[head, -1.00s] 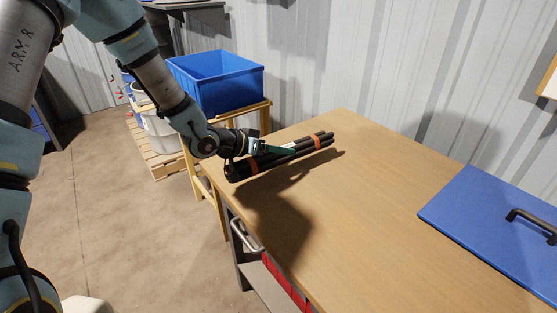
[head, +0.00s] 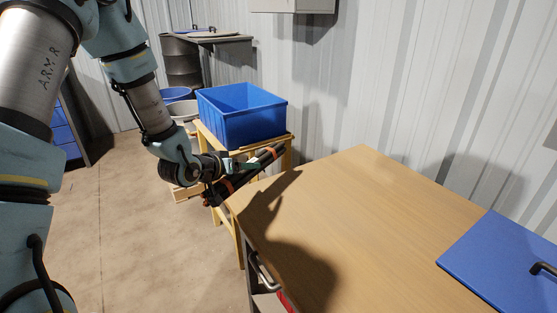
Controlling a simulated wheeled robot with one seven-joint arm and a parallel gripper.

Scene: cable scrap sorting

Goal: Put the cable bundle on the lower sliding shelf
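The cable bundle (head: 225,187) is a set of dark rods tied with orange bands, in the middle of the head view. My gripper (head: 243,168) is shut on it near its middle and holds it tilted, over the far left corner of the wooden table. The fingers are partly hidden by the bundle and the wrist. No sliding shelf can be made out for certain. A metal handle (head: 262,272) and a bit of red show under the table's near left edge.
The wooden table (head: 370,215) is mostly bare, with a blue panel (head: 500,255) with a black handle at right. A blue crate (head: 242,117) stands on a wooden stand behind the bundle. Buckets and a dark barrel (head: 181,68) stand farther back. Floor at left is clear.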

